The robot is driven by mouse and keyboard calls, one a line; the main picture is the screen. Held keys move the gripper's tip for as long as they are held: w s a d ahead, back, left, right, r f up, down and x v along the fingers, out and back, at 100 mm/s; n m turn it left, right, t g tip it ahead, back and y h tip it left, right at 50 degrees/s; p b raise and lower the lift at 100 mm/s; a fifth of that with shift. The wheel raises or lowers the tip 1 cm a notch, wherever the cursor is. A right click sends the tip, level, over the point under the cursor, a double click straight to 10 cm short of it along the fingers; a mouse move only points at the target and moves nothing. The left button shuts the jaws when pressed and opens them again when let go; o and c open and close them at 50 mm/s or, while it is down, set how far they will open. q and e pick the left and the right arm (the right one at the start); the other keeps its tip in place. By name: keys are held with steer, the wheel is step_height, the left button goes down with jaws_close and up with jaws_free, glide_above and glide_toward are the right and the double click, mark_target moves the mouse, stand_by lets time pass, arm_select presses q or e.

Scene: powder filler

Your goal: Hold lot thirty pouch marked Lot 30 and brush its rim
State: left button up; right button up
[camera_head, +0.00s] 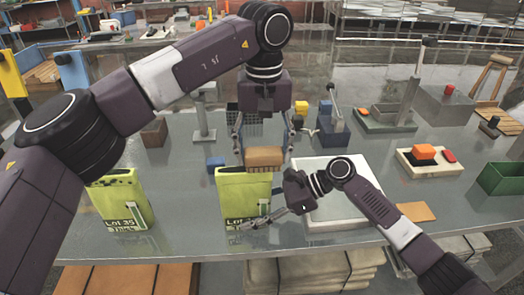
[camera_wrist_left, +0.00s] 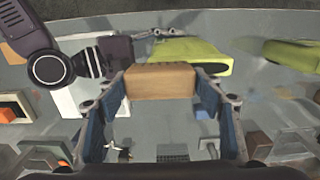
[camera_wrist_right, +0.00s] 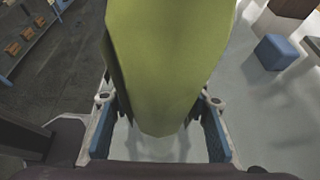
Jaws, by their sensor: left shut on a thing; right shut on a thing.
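A yellow-green pouch (camera_head: 243,188) stands upright at the table's front middle; its label starts with "Lot" and my right gripper hides the number. My right gripper (camera_head: 258,222) is shut on this pouch low on its front; the right wrist view shows the pouch (camera_wrist_right: 165,70) between its fingers. My left gripper (camera_head: 263,148) is shut on a brown block-shaped brush (camera_head: 265,154), which sits right at the pouch's top rim. Contact with the rim cannot be told. The left wrist view shows the brush (camera_wrist_left: 160,82) between the fingers. A second green pouch (camera_head: 120,195), marked Lot 35, stands to the left.
A white tray (camera_head: 350,220) lies right of the held pouch, partly under my right arm. A small blue block (camera_head: 215,163) is behind the pouches. A stand (camera_head: 203,125), an orange button box (camera_head: 428,160) and a green bin (camera_head: 502,178) stand farther off. Table is bare between the pouches.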

arm_select(q)
steer(key=shift+r, duration=3)
arm_select(e)
steer(key=o, duration=0.9)
steer(key=shift+o, duration=0.2)
steer(key=shift+d, duration=0.1)
steer(key=v, duration=1.2)
